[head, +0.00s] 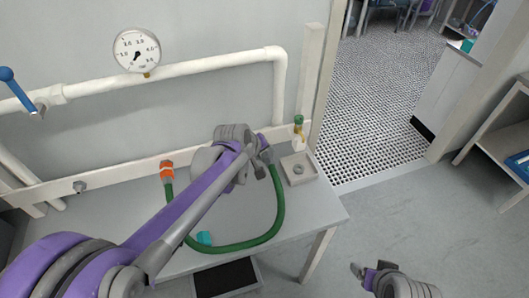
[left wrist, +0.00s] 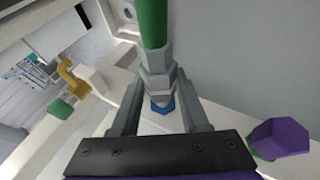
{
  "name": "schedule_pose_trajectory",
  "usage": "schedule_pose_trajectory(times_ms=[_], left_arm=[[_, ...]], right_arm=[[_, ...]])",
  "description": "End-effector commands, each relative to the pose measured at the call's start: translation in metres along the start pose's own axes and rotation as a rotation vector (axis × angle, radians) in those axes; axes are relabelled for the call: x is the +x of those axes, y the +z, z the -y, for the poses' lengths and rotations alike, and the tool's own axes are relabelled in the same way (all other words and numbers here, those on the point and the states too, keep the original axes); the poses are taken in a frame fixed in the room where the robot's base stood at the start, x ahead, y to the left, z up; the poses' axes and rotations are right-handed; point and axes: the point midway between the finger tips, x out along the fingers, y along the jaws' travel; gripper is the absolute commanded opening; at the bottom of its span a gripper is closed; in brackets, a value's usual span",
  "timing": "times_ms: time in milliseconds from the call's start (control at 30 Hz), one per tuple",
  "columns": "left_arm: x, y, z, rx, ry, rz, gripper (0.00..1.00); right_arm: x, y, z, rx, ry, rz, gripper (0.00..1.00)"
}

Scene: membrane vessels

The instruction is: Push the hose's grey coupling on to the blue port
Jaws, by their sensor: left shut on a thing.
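The green hose (head: 240,246) loops over the bench from an orange fitting (head: 167,170) to its grey coupling (head: 267,155). My left gripper (head: 258,160) is at that coupling. In the left wrist view its two fingers (left wrist: 160,115) are shut on the grey coupling (left wrist: 157,66), with the hose (left wrist: 153,22) running out above it. The blue port (left wrist: 162,106) shows as a blue ring just past the coupling's narrow end, roughly in line with it. I cannot tell whether they touch. In the head view my arm hides the port. My right gripper (head: 371,274) is open and empty, low over the floor.
A tray (head: 312,176) with a grey ring stands right of the coupling. A yellow and green valve (head: 299,130) is behind it. A teal piece (head: 204,238) lies by the hose. A grey stub (head: 80,187) and a gauge (head: 137,50) are at the left.

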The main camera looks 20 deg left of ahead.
Motion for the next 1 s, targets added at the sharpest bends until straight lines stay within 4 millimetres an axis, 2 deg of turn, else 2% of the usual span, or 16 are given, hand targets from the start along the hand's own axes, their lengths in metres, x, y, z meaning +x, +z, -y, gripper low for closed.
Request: schedule_pose_trajectory(times_ms=[967,1000], left_arm=[[0.009,-0.022,0.000,-0.001,0.000,0.000,0.00],[0.009,-0.022,0.000,0.000,0.000,0.000,0.50]], right_arm=[[0.000,0.000,0.000,0.000,0.000,0.000,0.81],[0.000,0.000,0.000,0.000,0.000,0.000,0.81]])
